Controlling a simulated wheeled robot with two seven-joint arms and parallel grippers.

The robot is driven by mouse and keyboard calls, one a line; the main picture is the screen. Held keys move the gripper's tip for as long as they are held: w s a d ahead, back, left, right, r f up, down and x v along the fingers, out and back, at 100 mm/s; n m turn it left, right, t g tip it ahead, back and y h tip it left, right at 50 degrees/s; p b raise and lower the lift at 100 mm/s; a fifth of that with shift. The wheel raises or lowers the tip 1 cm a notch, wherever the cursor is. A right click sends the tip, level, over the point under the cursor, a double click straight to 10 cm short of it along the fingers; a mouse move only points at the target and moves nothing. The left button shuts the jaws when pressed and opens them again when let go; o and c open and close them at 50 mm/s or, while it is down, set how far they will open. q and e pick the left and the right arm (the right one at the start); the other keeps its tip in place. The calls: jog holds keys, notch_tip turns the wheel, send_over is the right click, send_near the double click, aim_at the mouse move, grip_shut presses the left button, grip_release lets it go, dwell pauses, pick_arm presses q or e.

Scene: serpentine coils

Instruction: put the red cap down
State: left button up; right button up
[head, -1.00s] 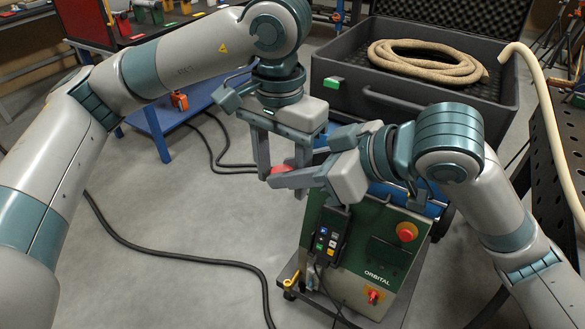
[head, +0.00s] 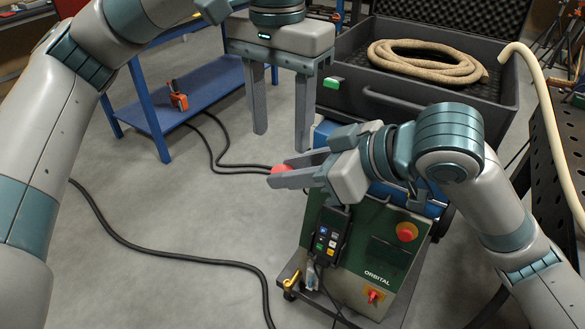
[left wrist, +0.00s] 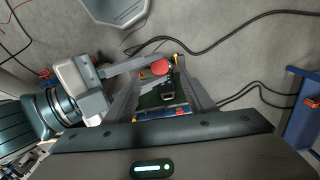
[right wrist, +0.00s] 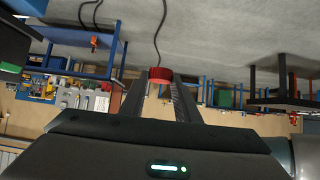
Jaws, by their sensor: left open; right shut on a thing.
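The red cap (head: 281,170) is held between the fingertips of my right gripper (head: 293,173), up in the air left of the green machine. The cap also shows at the fingertips in the right wrist view (right wrist: 160,74) and as a round red disc in the left wrist view (left wrist: 160,67). My right gripper is shut on it. My left gripper (head: 281,136) is open and empty, higher up and pointing down, with its fingers wide apart. It is apart from the cap. Part of the cap is hidden by the right gripper's fingers.
A green orbital machine (head: 365,250) on a cart stands below my right gripper. A dark open case (head: 410,110) holds a coiled hose (head: 425,62). A blue bench (head: 190,98) stands left, with an orange tool (head: 178,96). A perforated dark table (head: 565,130) is at right. Cables cross the open floor.

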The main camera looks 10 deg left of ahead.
pick_arm(q)
jog(key=shift+r, duration=1.05)
